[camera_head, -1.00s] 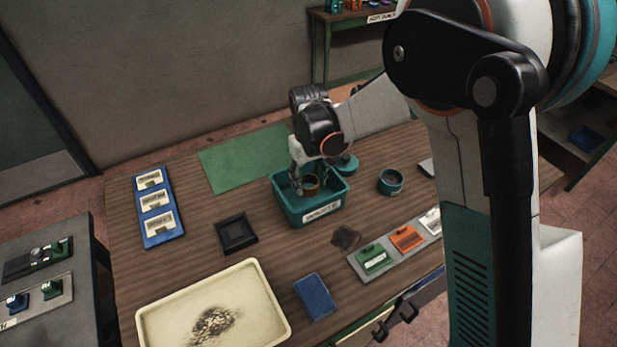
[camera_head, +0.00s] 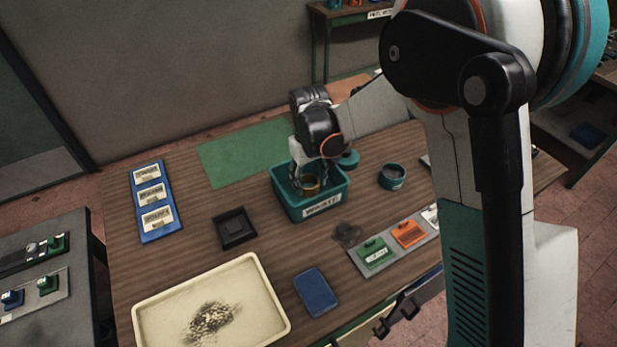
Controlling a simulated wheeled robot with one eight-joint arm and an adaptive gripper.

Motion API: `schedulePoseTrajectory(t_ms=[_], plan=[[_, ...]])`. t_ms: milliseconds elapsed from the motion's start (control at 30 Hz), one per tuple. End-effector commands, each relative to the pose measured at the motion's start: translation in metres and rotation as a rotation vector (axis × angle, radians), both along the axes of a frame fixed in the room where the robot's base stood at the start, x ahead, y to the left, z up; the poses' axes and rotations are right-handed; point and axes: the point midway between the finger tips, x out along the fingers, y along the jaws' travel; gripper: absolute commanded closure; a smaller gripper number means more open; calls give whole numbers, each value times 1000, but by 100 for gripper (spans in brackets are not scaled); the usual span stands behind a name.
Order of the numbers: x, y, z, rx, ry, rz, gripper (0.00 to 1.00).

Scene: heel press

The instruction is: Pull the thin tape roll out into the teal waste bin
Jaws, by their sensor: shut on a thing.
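The teal waste bin (camera_head: 318,212), with a white label on its front, stands on the wooden table. My gripper (camera_head: 309,184) points down inside the bin's opening. It is shut on a small brown-orange tape roll (camera_head: 311,187), which sits within the bin's rim. Whether the roll touches the bin floor cannot be told. A teal roll with a dark centre (camera_head: 392,176) lies on the table to the right of the bin. Another teal round thing (camera_head: 348,159) shows behind the bin, partly hidden by my gripper.
A cream tray (camera_head: 262,285) with dark debris lies at the front. A black square dish (camera_head: 235,228), a blue pad (camera_head: 316,293), a blue label board (camera_head: 155,203) and a grey strip of coloured blocks (camera_head: 409,234) surround the bin. A green mat (camera_head: 245,152) lies behind.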

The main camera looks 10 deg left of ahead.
Motion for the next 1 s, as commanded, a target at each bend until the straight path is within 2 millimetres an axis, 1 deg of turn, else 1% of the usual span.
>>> schedulePoseTrajectory(t_ms=[600,1000], plan=[[0,0,-17,0,0,0,74],[0,0,-17,0,0,0,74]])
